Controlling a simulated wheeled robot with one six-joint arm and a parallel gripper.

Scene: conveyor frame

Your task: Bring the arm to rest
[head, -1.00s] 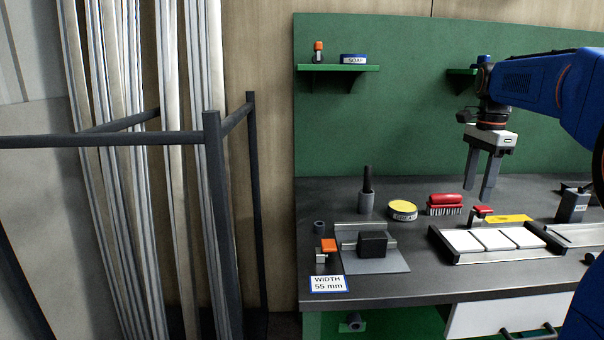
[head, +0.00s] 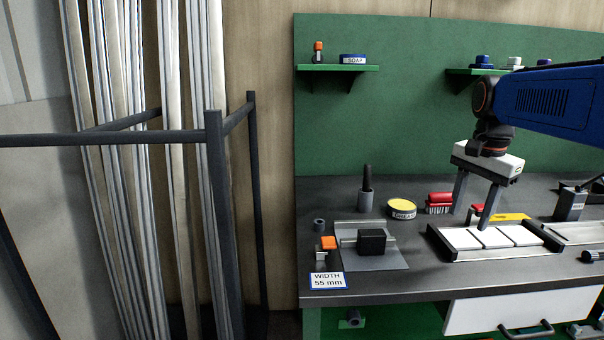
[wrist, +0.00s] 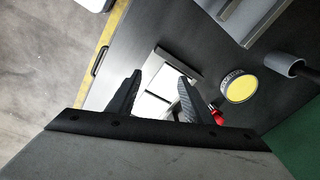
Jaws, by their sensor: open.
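My gripper (head: 472,204) hangs from the blue arm in the head view, pointing down, with its two grey fingers apart and nothing between them. In the head view its fingertips are in front of or above the back-left part of a tray (head: 437,243) with white tiles (head: 488,238). The exact height above the tray is hard to tell. In the wrist view my gripper (wrist: 157,88) shows both dark fingers spread, with the white tiles (wrist: 150,108) visible beyond and between them.
Green shelves (head: 338,68) hang on the back board. A dark rack (head: 217,200) with long bars stands left.

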